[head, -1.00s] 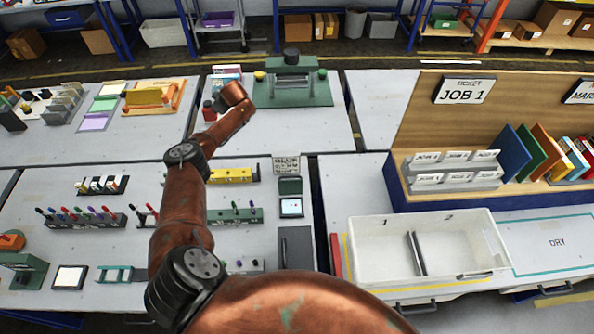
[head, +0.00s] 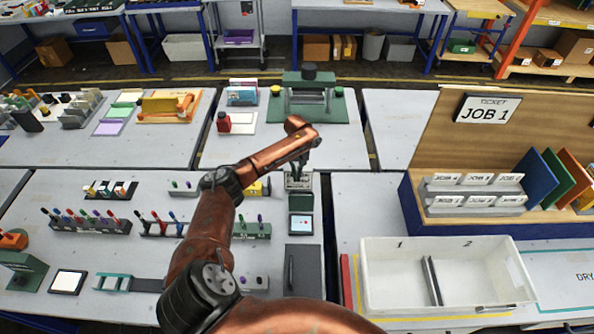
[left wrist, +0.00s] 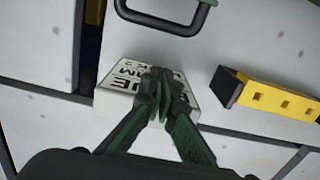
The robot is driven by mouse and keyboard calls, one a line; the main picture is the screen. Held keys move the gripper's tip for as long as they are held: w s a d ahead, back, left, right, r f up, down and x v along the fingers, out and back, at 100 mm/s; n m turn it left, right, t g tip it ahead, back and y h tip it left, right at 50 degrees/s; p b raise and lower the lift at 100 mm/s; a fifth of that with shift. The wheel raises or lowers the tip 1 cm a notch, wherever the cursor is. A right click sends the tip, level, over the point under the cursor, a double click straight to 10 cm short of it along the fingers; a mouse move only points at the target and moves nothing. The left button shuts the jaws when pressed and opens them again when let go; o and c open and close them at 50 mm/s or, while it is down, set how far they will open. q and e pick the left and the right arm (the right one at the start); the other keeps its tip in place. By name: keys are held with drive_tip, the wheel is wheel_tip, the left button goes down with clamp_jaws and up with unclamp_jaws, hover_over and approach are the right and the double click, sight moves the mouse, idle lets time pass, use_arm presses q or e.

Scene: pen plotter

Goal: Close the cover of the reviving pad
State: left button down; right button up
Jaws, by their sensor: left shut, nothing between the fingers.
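The reviving pad (head: 301,226) is a small dark case with a pale inside. Its dark green cover (head: 301,202) stands open at the far edge. My left gripper (head: 298,176) is shut and empty, beyond the cover and over a small white sign (head: 306,187). In the left wrist view the shut fingertips (left wrist: 160,78) hang in front of the sign (left wrist: 121,72), hiding part of its lettering. My right gripper is not in view.
A yellow block (head: 256,188) lies left of the sign, also in the left wrist view (left wrist: 275,98). A pen rack (head: 250,231) stands left of the pad, and a dark grey plate (head: 304,270) lies nearer. A white bin (head: 378,293) stands right. The green press (head: 309,98) is farther back.

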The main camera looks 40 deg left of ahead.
sight(301, 200)
use_arm(q)
wheel_tip(301, 200, down, 3)
drive_tip(key=shift+s+f, duration=0.1)
drive_tip(key=shift+f, duration=0.05)
drive_tip(key=shift+s+d, duration=0.2)
drive_tip(key=shift+s+d+r+p, duration=0.3)
drive_tip(key=shift+s+d+p, duration=0.1)
drive_tip(key=shift+s+d, duration=0.2)
drive_tip(key=shift+s+d+r+p, duration=0.3)
drive_tip(key=shift+s+d+p, duration=0.15)
drive_tip(key=shift+s, duration=0.1)
